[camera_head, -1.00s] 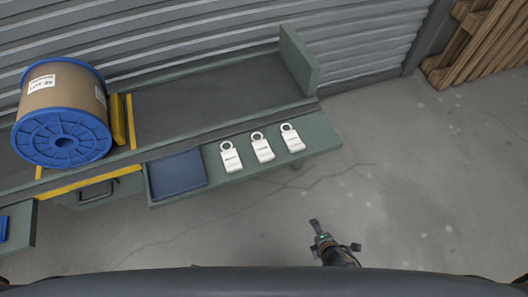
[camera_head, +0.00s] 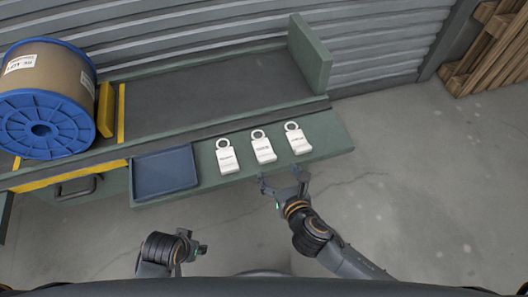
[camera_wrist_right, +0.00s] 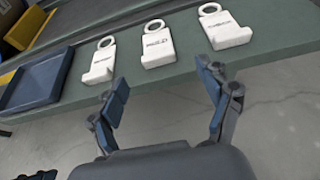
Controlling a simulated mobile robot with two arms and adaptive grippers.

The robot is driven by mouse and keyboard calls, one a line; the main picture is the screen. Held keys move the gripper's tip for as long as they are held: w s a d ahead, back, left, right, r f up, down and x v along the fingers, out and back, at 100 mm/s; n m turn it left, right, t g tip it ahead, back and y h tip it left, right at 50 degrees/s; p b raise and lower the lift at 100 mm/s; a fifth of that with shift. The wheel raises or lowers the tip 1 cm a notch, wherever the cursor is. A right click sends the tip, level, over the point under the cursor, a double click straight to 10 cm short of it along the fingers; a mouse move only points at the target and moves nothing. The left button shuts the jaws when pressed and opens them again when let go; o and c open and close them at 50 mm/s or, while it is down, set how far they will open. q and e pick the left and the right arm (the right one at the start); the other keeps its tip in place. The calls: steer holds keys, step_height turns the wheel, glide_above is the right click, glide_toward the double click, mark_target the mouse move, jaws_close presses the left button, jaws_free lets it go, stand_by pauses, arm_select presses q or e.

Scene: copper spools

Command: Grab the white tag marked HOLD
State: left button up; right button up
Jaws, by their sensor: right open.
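Three white tags with ring tops lie in a row on the green shelf: a left tag (camera_head: 227,157), a middle tag (camera_head: 263,149) and a right tag (camera_head: 297,141). Their print is small and blurred; the middle tag (camera_wrist_right: 157,47) in the right wrist view may read HOLD, but I cannot be sure. My right gripper (camera_head: 284,180) is open and empty at the shelf's front edge, just in front of the middle and right tags. In the right wrist view its fingers (camera_wrist_right: 166,88) are spread below the middle tag. My left gripper (camera_head: 198,249) is low in the head view, its jaws unclear.
The green shelf (camera_head: 330,135) holds a blue tray (camera_head: 165,172) left of the tags. A large blue-flanged spool (camera_head: 45,100) stands at the left on the bench. A raised green end plate (camera_head: 310,52) closes the bench at right. Open floor lies in front.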

mark_target(268, 160)
steer(key=b+x, duration=0.1)
steer(key=x, duration=0.1)
steer(key=b+x, duration=0.1)
steer(key=x, duration=0.2)
steer(key=shift+a+f, duration=0.25)
steer(key=shift+f, duration=0.15)
steer(key=shift+w+a+f, duration=0.1)
steer(key=shift+w+a, duration=0.05)
steer(key=shift+w, duration=0.25)
arm_select(q)
step_height(268, 160, up, 8)
steer(key=shift+s+a, duration=0.15)
steer(key=shift+s, duration=0.3)
arm_select(e)
steer(key=c, duration=1)
